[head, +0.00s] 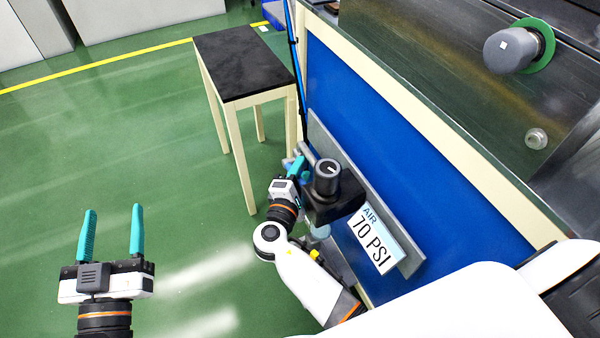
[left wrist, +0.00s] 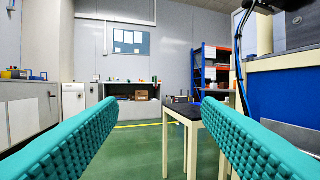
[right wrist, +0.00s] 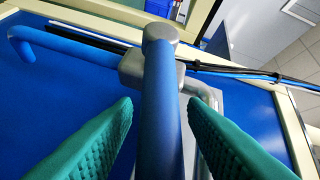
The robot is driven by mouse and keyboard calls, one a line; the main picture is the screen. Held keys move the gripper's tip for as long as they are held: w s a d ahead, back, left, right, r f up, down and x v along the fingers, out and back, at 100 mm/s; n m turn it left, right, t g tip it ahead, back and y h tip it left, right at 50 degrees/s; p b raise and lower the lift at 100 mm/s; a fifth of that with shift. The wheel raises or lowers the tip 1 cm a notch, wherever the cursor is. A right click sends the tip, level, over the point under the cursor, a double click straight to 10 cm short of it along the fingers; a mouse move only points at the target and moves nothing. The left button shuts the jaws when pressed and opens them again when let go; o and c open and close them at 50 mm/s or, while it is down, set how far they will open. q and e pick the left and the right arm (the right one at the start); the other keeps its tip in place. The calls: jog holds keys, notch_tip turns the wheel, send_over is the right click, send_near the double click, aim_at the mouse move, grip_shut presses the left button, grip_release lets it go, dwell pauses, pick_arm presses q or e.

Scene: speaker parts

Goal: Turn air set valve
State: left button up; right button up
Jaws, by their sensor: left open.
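The air set (head: 325,195) has a black body with a round knob on top, and it is mounted on a grey plate on the blue panel. A blue bar-shaped handle (right wrist: 160,100) with a grey rounded end fills the middle of the right wrist view, in front of a grey fitting (right wrist: 135,70). My right gripper (head: 298,168) is beside the air set; in its wrist view its teal fingers (right wrist: 160,115) stand on either side of the blue handle, with gaps showing. The black body partly hides this gripper in the head view. My left gripper (head: 112,232) is open and empty over the floor.
A "70 PSI" sign (head: 372,240) is on the plate beside the air set. A black-topped table (head: 240,62) stands behind. A bent blue pipe (right wrist: 60,45) and thin cables (right wrist: 240,70) run close to the right gripper. The green floor at left is clear.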

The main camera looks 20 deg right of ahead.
jog(key=shift+s+a, duration=0.35)
jog(key=shift+s, duration=0.05)
pick_arm(q)
jog(key=f+g, duration=0.1)
jog(key=f, duration=0.1)
jog(key=f+g+y+p, duration=0.1)
jog(key=f, duration=0.1)
jog(key=a+f+g, duration=0.1)
jog(key=g, duration=0.1)
jog(key=shift+s+f+p, duration=0.2)
jog(key=shift+f+p, duration=0.15)
jog(key=shift+f, duration=0.05)
pick_arm(e)
jog(key=v, duration=1.1)
